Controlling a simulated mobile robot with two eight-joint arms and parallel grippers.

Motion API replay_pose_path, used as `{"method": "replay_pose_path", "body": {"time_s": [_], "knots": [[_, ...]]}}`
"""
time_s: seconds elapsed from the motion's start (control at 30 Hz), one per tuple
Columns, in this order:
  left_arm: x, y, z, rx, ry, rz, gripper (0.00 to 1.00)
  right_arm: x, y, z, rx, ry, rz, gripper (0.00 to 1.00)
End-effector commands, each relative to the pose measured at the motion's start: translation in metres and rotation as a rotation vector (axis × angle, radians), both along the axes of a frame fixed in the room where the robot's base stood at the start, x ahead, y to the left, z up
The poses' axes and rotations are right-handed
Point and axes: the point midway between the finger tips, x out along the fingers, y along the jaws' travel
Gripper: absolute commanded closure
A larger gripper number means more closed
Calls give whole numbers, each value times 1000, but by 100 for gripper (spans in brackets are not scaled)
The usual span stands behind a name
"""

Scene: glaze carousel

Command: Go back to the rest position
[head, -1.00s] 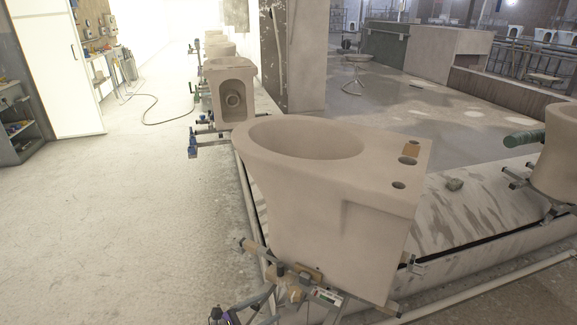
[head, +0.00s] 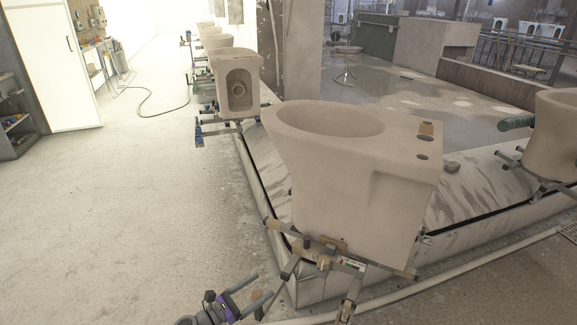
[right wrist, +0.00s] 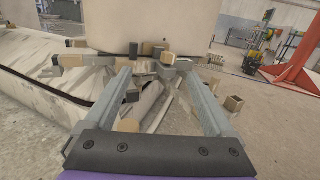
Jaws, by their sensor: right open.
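My right gripper (head: 264,286) shows at the bottom of the head view, in front of and below the left part of the nearest toilet's stand. Its two fingers are apart with nothing between them. In the right wrist view the open fingers (right wrist: 156,82) point toward the stand's bars and blocks. The nearest unglazed toilet bowl (head: 365,195) stands upright on this metal stand (head: 345,262). The gripper appears apart from the bowl. My left gripper is not in view.
More toilet bowls stand in a row behind (head: 236,85) and one at the right edge (head: 555,145). A low platform edge (head: 470,225) runs beneath them. The floor at left (head: 110,220) is clear. A hose (head: 150,112) lies farther back.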

Motion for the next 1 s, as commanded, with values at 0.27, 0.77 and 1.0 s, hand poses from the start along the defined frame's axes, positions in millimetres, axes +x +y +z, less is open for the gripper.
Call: {"method": "replay_pose_path", "body": {"time_s": [0.27,0.77,1.0], "knots": [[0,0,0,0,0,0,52,69,-30,111,-302,120,246,11],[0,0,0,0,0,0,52,58,-84,256,-1367,580,752,11],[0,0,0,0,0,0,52,-37,-127,226,-1922,871,985,11]]}}
